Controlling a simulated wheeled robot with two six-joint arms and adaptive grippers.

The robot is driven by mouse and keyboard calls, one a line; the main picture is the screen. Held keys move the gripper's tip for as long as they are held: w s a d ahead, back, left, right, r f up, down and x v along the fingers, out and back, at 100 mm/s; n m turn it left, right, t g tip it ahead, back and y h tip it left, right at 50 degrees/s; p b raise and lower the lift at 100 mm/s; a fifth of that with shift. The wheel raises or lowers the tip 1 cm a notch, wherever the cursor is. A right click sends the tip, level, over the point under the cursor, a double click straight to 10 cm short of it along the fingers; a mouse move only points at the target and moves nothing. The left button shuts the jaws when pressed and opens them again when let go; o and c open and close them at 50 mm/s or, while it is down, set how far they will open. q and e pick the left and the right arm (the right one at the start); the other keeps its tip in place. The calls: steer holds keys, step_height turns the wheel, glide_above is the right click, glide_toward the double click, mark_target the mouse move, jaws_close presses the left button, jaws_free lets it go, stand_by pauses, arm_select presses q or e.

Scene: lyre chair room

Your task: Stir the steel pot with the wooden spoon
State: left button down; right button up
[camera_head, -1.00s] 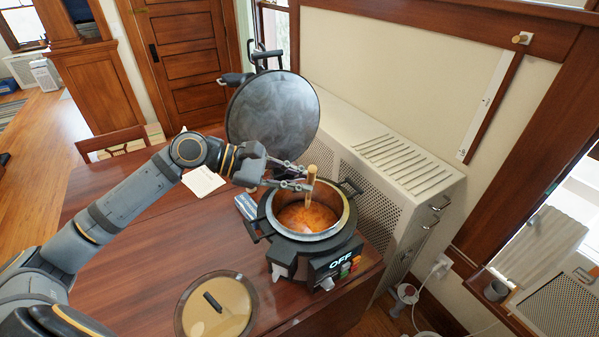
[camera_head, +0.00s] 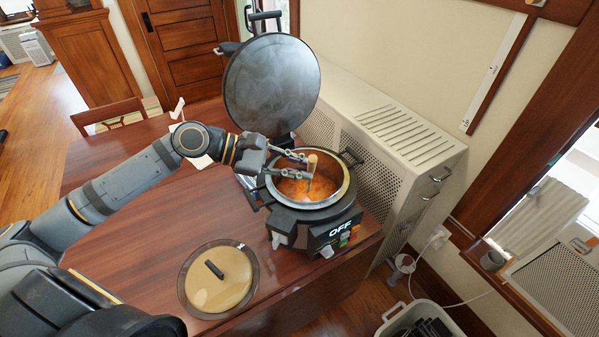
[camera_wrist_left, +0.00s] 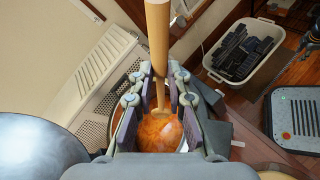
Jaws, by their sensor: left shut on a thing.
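The steel pot (camera_head: 337,176) sits in a black cooker (camera_head: 294,220) on the table and holds orange food (camera_head: 296,189). My left gripper (camera_head: 309,167) is over the pot's opening, shut on the wooden spoon (camera_head: 312,158). The spoon is roughly upright, with its lower end down in the pot at the food. In the left wrist view the spoon's handle (camera_wrist_left: 158,40) runs between the two fingers (camera_wrist_left: 158,95), and its lower end meets the orange food (camera_wrist_left: 160,134). How deep it sits is unclear. My right gripper is not in view.
The cooker's large dark lid (camera_head: 272,85) stands open behind the pot. A round glass lid (camera_head: 222,277) lies on the wooden table (camera_head: 150,235). A white radiator cover (camera_head: 400,150) stands right of the pot. A bin (camera_head: 420,318) is on the floor.

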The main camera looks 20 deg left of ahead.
arm_select(q)
steer(key=w+a+f+b, duration=0.1)
steer(key=w+f+b, duration=0.2)
steer(key=f, duration=0.3)
steer(key=w+a+f+b, duration=0.1)
steer(key=w+f+b, duration=0.2)
steer(key=f, duration=0.3)
steer(key=shift+a+b, duration=0.25)
steer(key=shift+b, duration=0.55)
